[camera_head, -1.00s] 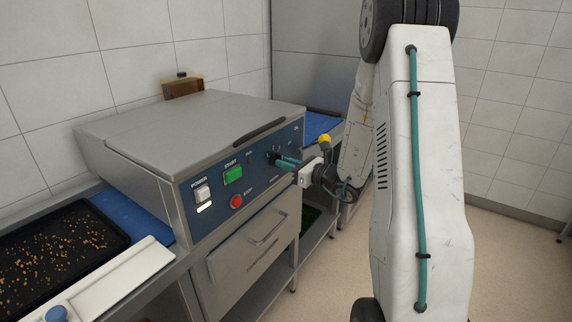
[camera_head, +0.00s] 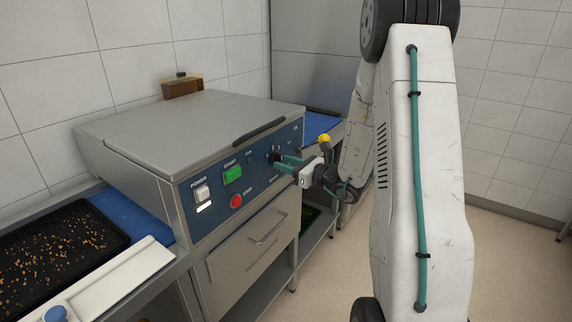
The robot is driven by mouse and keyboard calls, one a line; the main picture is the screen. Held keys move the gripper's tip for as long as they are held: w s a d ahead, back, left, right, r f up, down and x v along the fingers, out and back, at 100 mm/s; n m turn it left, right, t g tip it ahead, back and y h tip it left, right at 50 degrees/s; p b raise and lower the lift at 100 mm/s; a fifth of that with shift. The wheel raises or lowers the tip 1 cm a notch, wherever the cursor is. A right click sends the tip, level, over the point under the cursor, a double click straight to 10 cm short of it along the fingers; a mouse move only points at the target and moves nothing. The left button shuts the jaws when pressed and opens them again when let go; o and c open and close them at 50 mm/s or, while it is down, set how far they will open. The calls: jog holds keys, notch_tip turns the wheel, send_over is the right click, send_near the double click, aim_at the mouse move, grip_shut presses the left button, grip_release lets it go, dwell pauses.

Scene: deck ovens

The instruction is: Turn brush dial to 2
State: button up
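The machine's blue control panel (camera_head: 222,182) faces me at an angle. The small dark brush dial (camera_head: 272,158) is near its right part, with white marks around it too small to read. My gripper (camera_head: 283,163) is at the dial, its two teal fingers reaching toward the panel from the right. The fingers show as two separate strips, one above the other. They partly cover the dial, so I cannot tell whether they grip it or stand around it. The dial's pointer is not readable.
Left of the dial are a green start button (camera_head: 232,174), a red stop button (camera_head: 236,201) and a lit power switch (camera_head: 202,194). A drawer (camera_head: 250,245) with a handle is below. A black tray (camera_head: 62,240) of crumbs lies at left. A yellow-topped knob (camera_head: 324,139) stands behind my wrist.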

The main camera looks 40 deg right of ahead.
jog(key=v, duration=0.7)
jog(key=shift+s, duration=0.25)
jog(key=shift+d, duration=0.1)
jog(key=s+a+r+n+g+y, duration=0.1)
jog(key=s+a+n+g+y, duration=0.2)
jog(key=s+a+n+g, duration=0.5)
jog(key=s+a+r+n+g+y, duration=0.1)
jog(key=s+a+n+g+y, duration=0.1)
jog(key=s+a+n+g, duration=0.6)
jog(key=s+a+r+n+h, duration=0.6)
jog(key=s+r+n+h, duration=0.3)
jog(key=n, duration=0.7)
jog(key=shift+s+r+h, duration=0.35)
jog(key=shift+s+h, duration=0.65)
jog(key=shift+h, duration=0.1)
